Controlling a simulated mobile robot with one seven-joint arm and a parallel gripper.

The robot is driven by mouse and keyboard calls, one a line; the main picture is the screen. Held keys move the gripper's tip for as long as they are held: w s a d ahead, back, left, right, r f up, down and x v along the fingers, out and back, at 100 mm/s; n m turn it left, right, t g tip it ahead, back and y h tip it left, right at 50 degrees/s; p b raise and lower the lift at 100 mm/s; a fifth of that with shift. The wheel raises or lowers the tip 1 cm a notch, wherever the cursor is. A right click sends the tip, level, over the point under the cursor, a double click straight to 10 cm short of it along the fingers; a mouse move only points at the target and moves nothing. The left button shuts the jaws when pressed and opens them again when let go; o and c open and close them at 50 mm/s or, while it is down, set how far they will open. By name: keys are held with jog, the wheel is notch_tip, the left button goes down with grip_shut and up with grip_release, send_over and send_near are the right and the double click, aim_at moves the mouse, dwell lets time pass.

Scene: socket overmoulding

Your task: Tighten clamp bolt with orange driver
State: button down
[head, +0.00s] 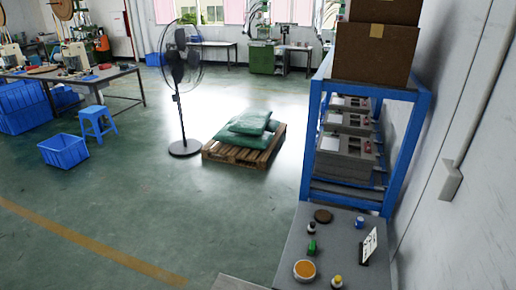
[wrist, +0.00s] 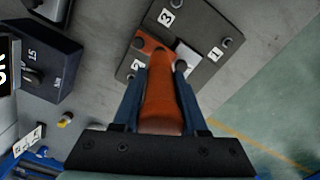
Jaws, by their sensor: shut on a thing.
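In the wrist view my gripper (wrist: 158,88) is shut on the orange driver (wrist: 161,108), with its two dark blue fingers on either side of the handle. The far end of the driver reaches over a dark grey plate (wrist: 198,28) marked with numbers, including 3, and fitted with several dark round knobs or bolt heads. More orange and a pale metallic patch show on the plate beyond the fingers. I cannot tell whether the driver's tip touches a bolt; the tip is hidden. My gripper does not show in the head view.
In the wrist view a dark box (wrist: 48,62) with a knob stands left of the plate. In the head view small bottles and an orange-topped tin (head: 304,270) stand on a grey bench (head: 289,245) beside a blue rack (head: 311,125). Open floor lies left.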

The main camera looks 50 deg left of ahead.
jog(key=shift+r+p, duration=2.4)
jog(key=shift+r, duration=0.05)
